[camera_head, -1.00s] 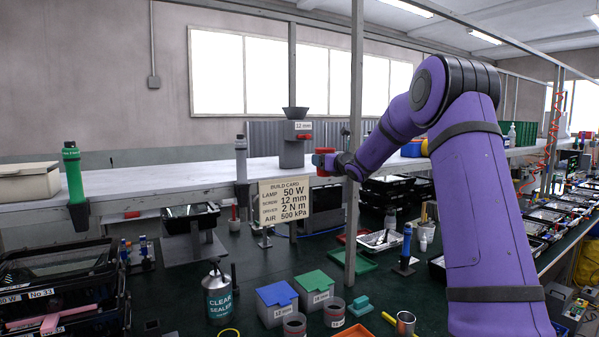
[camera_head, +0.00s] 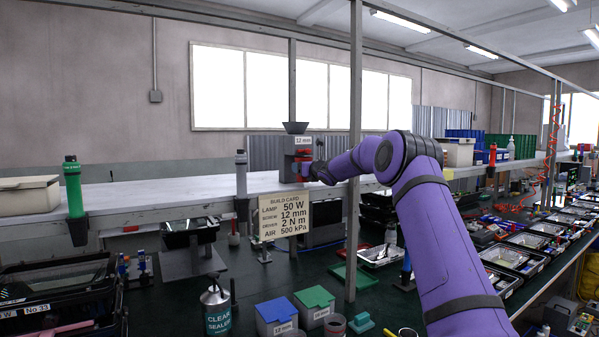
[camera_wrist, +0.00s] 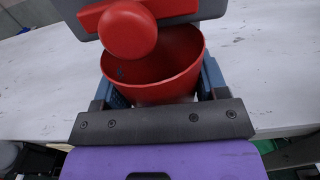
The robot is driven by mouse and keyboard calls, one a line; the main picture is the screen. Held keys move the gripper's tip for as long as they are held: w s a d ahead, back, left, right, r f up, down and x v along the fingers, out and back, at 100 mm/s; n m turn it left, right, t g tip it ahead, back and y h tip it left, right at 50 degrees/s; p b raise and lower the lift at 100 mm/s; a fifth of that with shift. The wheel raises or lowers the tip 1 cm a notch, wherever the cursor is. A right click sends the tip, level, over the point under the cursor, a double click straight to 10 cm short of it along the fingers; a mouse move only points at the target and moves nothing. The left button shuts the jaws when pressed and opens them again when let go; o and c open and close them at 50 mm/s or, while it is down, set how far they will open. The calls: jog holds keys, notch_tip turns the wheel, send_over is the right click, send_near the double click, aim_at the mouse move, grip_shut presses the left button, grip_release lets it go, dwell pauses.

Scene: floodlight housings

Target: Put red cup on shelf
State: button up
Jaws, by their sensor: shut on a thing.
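The red cup (camera_wrist: 150,92) is between the fingers of my gripper (camera_wrist: 160,80) in the wrist view, with its open mouth facing up. A small dark spot shows on its inner wall. The head view shows the cup (camera_head: 304,169) small and partly hidden, at the grey dispenser marked 12 mm (camera_head: 289,168). The dispenser's round red knob (camera_wrist: 127,30) overlaps the cup's far rim in the wrist view. The long white shelf (camera_head: 130,194) runs beneath. I cannot tell whether the cup's base touches the shelf.
A grey post (camera_head: 355,120) stands just right of my gripper. A build card (camera_head: 285,215) hangs at the shelf's front edge. A green bottle-shaped tool (camera_head: 73,188) and a grey one (camera_head: 241,175) stand at that edge. The shelf between them is clear.

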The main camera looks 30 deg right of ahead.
jog(key=w, duration=0.3)
jog(key=shift+w, duration=0.15)
jog(key=shift+f, duration=0.75)
jog(key=o, duration=0.9)
jog(key=shift+f, duration=0.1)
jog(key=shift+o, duration=0.2)
